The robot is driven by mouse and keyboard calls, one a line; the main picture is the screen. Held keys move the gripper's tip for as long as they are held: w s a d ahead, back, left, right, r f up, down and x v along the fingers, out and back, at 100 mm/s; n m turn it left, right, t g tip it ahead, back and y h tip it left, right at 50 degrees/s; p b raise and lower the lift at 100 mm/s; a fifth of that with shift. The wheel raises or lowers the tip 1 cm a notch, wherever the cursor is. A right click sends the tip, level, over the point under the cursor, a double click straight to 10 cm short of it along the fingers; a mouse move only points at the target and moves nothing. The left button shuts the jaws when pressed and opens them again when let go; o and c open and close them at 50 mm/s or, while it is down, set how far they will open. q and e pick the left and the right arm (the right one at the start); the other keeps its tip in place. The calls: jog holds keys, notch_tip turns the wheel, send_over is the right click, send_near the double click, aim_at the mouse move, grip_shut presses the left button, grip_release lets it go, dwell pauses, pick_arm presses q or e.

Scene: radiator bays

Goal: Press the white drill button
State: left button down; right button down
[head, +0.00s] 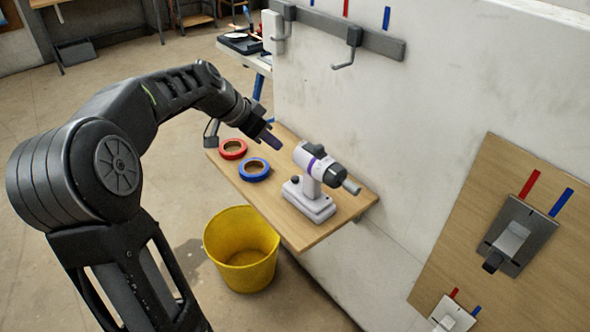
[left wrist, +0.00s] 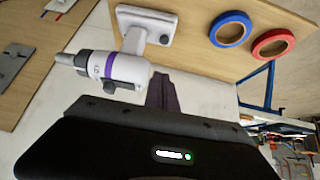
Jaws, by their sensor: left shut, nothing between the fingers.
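The white drill (head: 312,165), with a purple band and a dark grey chuck, stands upright on its base on a wooden wall shelf (head: 290,225). Its nose points right in the head view. The drill (left wrist: 110,66) also shows in the left wrist view, nose to the left. I cannot clearly make out which small dark part on it is the button. My left gripper (head: 272,140) is shut and empty, with purple fingertips, above the shelf beside the rear of the drill and apparently apart from it. Its fingers (left wrist: 163,92) show in the left wrist view. My right gripper is not in view.
A red tape roll (head: 233,149) and a blue tape roll (head: 254,169) lie on the shelf left of the drill. A yellow bucket (head: 242,250) stands on the floor below. A hook rail (head: 350,35) and a wooden panel with switches (head: 490,235) are on the wall.

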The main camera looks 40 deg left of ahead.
pick_arm(q)
jog(key=shift+f, duration=0.1)
jog(key=p, duration=0.2)
send_over(291, 184)
jog(key=f, duration=0.7)
jog(key=shift+w+f, duration=0.1)
jog(key=shift+w, duration=0.1)
notch_tip(291, 184, down, 4)
jog(key=shift+r+p, duration=0.2)
jog(key=shift+p, duration=0.2)
jog(key=shift+f, duration=0.5)
jog(key=shift+s, duration=0.1)
